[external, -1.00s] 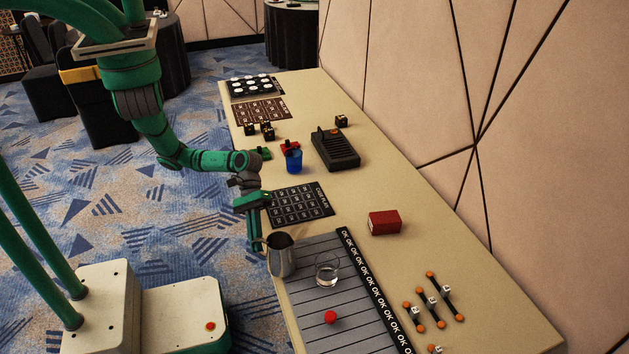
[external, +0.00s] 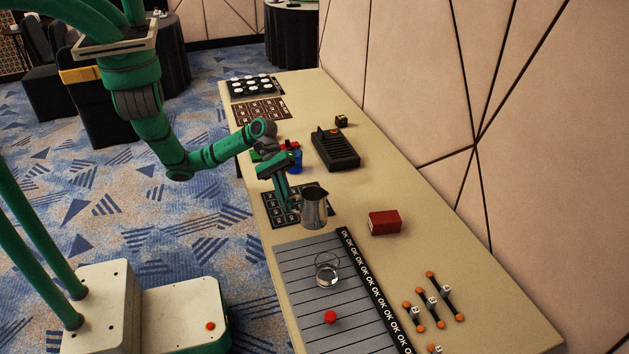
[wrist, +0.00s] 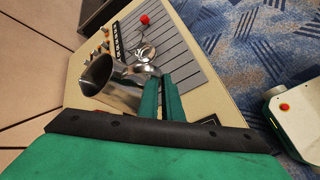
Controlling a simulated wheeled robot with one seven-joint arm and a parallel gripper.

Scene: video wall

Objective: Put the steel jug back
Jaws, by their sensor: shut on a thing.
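The steel jug (external: 314,208) is upright, over the near part of the black card with white squares. My gripper (external: 294,207) is shut on the jug's handle at its left side. In the wrist view the jug (wrist: 112,82) shows its open mouth, with my gripper's green fingers (wrist: 160,96) beside it. The jug seems to be held above the table, but its underside is hard to judge. It hides part of the card.
A clear glass (external: 327,270) and a red ball (external: 330,317) are on the grey striped mat (external: 300,295). A dark red box (external: 384,222) lies right of the jug. Orange-ended pieces (external: 430,300) lie at front right.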

